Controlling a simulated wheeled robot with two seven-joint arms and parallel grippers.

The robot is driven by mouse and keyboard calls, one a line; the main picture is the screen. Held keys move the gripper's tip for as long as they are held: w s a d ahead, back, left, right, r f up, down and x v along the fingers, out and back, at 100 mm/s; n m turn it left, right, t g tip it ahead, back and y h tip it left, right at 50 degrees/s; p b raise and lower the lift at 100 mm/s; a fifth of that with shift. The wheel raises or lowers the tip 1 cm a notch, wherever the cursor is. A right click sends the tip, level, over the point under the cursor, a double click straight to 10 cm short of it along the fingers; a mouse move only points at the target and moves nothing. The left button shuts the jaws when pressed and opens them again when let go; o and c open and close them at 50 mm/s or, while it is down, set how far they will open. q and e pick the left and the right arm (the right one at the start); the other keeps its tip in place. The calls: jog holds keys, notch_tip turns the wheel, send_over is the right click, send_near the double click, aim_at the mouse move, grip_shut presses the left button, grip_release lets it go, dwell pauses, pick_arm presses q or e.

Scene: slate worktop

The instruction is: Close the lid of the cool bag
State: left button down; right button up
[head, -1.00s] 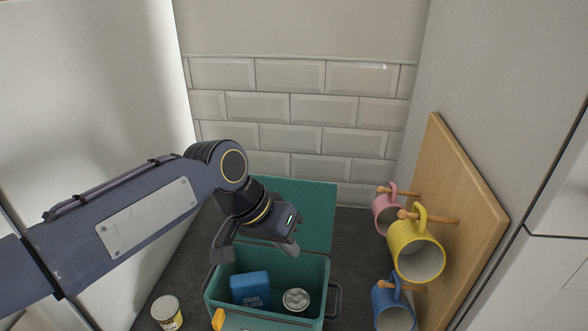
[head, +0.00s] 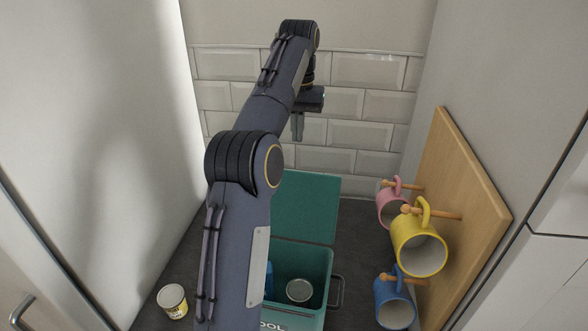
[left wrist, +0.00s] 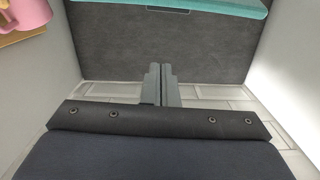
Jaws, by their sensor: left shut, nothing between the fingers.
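The teal cool bag (head: 318,262) stands on the slate worktop, partly hidden behind my left arm. Its lid (head: 308,205) is open and tilts back toward the tiled wall. Inside the bag I see a can (head: 299,290) and the edge of a blue block (head: 269,279), mostly covered by my arm. My left gripper (head: 297,136) is shut and empty, fingers pointing down, above and behind the lid near the wall. In the left wrist view the shut fingers (left wrist: 161,85) show, with the lid's teal edge (left wrist: 215,6) at the top. My right gripper is out of view.
A wooden board (head: 462,190) at the right carries pink (head: 391,208), yellow (head: 419,248) and blue (head: 394,303) mugs on pegs. A small tin (head: 172,300) stands left of the bag. The tiled wall (head: 368,105) closes off the back.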

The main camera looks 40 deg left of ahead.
pick_arm(q)
jog(key=s+d+f+b, duration=0.1)
jog(key=s+f+b, duration=0.2)
jog(key=f, duration=0.5)
jog(key=shift+s+d+f, duration=0.2)
jog(key=shift+s+d, duration=0.15)
jog(key=shift+s, duration=0.05)
